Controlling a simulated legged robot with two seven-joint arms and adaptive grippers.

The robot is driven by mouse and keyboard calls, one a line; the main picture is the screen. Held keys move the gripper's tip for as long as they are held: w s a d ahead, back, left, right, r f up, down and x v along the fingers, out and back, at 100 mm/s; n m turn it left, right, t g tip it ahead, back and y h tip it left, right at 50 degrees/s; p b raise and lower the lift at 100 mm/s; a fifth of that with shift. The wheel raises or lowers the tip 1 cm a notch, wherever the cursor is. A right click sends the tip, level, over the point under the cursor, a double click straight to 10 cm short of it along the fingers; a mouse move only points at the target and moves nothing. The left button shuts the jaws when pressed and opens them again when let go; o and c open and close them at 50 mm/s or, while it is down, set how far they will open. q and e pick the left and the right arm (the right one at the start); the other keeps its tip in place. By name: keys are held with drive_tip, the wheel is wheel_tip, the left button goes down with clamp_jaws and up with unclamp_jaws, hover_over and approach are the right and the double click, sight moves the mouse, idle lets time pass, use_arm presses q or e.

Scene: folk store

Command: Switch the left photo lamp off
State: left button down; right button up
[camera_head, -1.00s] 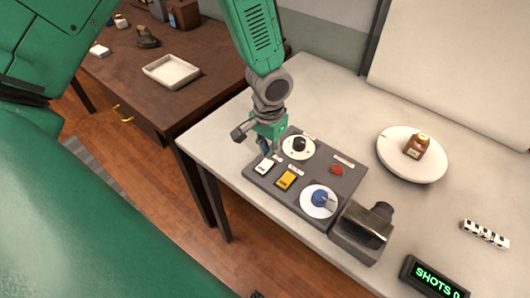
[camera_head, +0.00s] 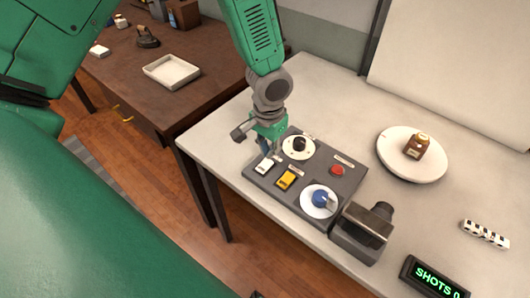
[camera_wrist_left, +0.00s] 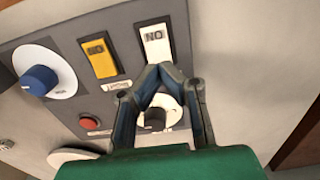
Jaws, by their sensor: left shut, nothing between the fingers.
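A dark grey control panel (camera_head: 262,184) lies on the pale table. It carries a white rocker switch (camera_head: 264,165) at its left corner and a yellow rocker switch (camera_head: 286,180) beside it. The white rocker also shows in the left wrist view (camera_wrist_left: 155,42), as does the yellow one (camera_wrist_left: 99,58); both bear lettering that reads ON, seen upside down. My left gripper (camera_wrist_left: 160,72) is shut and empty, its fingertips at the white rocker's edge; whether they touch it I cannot tell. The small label beside each switch is unreadable. The photo lamps and my right gripper are out of view.
The panel also has a black knob (camera_head: 299,144), a red button (camera_head: 337,171) and a blue knob (camera_head: 320,198). A dark boxy device (camera_head: 363,233) stands against its right end. A round white plate (camera_head: 391,163) with a brown bottle (camera_head: 416,147) stands farther right.

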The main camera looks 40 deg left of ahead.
sight(268, 161)
use_arm(q)
drive_tip(key=shift+f+b, duration=0.8)
drive_tip(key=shift+f, duration=0.6)
idle(0.6)
wheel_tip(268, 161, up, 7)
drive_tip(key=p, duration=0.6)
drive_tip(key=shift+p, duration=0.35)
